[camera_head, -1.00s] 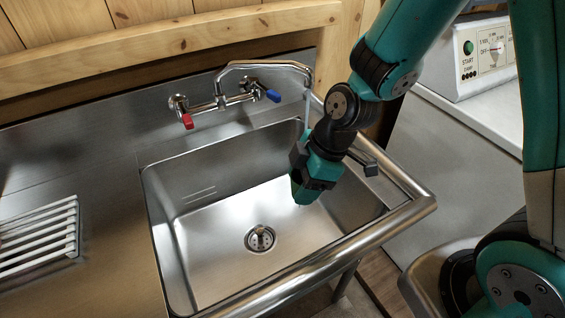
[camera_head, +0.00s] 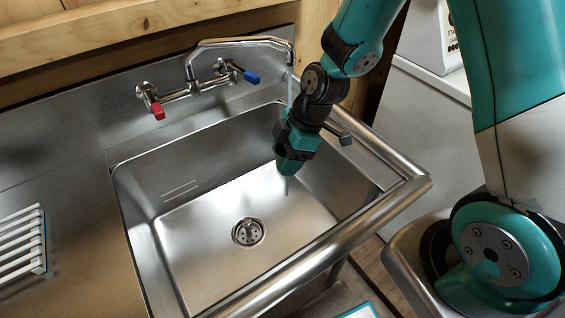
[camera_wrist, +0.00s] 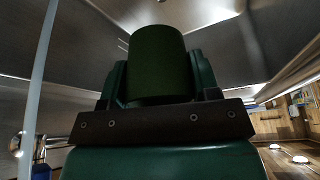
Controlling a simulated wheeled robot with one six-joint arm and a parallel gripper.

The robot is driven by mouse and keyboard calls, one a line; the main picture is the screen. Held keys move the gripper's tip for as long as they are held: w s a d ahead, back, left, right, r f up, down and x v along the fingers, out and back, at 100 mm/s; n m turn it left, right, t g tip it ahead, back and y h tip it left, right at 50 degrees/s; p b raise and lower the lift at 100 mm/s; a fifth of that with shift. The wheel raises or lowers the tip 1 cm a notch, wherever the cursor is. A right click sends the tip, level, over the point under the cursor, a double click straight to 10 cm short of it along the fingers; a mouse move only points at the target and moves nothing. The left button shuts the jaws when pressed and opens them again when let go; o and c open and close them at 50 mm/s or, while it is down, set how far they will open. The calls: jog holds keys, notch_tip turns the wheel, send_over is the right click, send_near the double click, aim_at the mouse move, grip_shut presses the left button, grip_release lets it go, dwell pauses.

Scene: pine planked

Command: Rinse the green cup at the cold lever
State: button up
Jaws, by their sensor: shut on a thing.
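My gripper (camera_head: 290,150) is shut on the green cup (camera_head: 287,167) and holds it inside the sink basin, above its floor at the right. In the wrist view the dark green cup (camera_wrist: 158,62) sits between the fingers. The blue lever (camera_head: 252,77) is on the right side of the wall tap, the red lever (camera_head: 158,112) on the left. A pale stream of water (camera_head: 290,90) falls from the spout (camera_head: 289,62) towards my gripper. In the wrist view the stream (camera_wrist: 38,90) passes left of the cup. The cup's inside is hidden.
The steel sink (camera_head: 140,215) has a round drain (camera_head: 248,232) and a thick rounded front rim. A white slatted rack (camera_head: 22,243) lies on the counter at left. A white machine (camera_head: 425,35) stands at back right. The basin's left part is empty.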

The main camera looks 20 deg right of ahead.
jog(key=w+d+f, duration=0.1)
jog(key=w+d, duration=0.3)
jog(key=w, duration=0.3)
jog(key=shift+w+d+f+b, duration=0.15)
jog(key=shift+d+f+b, duration=0.15)
jog(key=shift+f+b, duration=0.05)
jog(key=shift+d, duration=0.1)
dwell(0.5)
jog(key=shift+s+d, duration=0.35)
jog(key=shift+d, duration=0.05)
jog(key=shift+a, duration=0.1)
jog(key=shift+w+a, duration=0.3)
jog(key=shift+a, duration=0.1)
jog(key=shift+d, duration=0.1)
jog(key=shift+s+d, duration=0.3)
jog(key=shift+d, duration=0.1)
